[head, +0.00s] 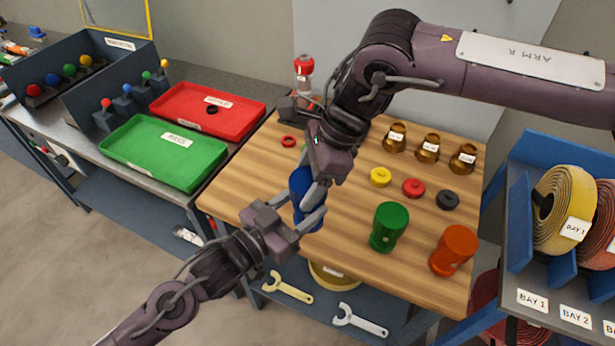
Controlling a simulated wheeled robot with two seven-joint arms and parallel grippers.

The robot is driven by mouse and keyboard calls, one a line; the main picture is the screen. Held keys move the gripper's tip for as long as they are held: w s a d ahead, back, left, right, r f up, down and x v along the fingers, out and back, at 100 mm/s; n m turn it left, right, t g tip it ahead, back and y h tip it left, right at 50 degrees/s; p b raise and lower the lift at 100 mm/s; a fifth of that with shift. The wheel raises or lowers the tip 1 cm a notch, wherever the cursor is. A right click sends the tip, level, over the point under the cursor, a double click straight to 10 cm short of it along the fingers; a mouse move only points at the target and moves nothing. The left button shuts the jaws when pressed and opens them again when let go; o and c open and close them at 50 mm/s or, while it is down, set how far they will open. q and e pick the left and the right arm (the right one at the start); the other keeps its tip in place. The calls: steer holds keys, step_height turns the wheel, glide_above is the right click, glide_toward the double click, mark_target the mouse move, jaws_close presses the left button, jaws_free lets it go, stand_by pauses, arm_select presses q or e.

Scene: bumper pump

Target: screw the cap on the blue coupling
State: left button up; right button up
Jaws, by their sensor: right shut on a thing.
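The blue coupling (297,183) stands upright near the left front of the wooden table, partly hidden by both grippers. My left gripper (308,216) comes in from the front left, with its fingers on either side of the coupling's lower part, and looks shut on it. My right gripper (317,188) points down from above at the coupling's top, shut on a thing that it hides. I take this to be the cap; whether it touches the coupling's rim cannot be seen.
Yellow (380,176), red (413,187) and black (447,200) caps lie right of my grippers. Green (389,227) and orange (454,250) couplings stand at the front right. Brass fittings (428,148) stand behind. Green (160,177) and red (250,112) trays are left; a hose rack (520,235) is right.

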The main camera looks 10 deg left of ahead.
steer(key=shift+f, duration=0.75)
stand_by(0.6)
steer(key=shift+r, duration=0.4)
steer(key=shift+f, duration=0.65)
stand_by(2.0)
steer(key=shift+d, duration=0.1)
steer(key=shift+r, duration=0.45)
steer(key=shift+r, duration=0.45)
stand_by(0.6)
steer(key=shift+f, duration=0.85)
stand_by(0.7)
steer(key=o, duration=0.7)
steer(key=shift+s, duration=0.1)
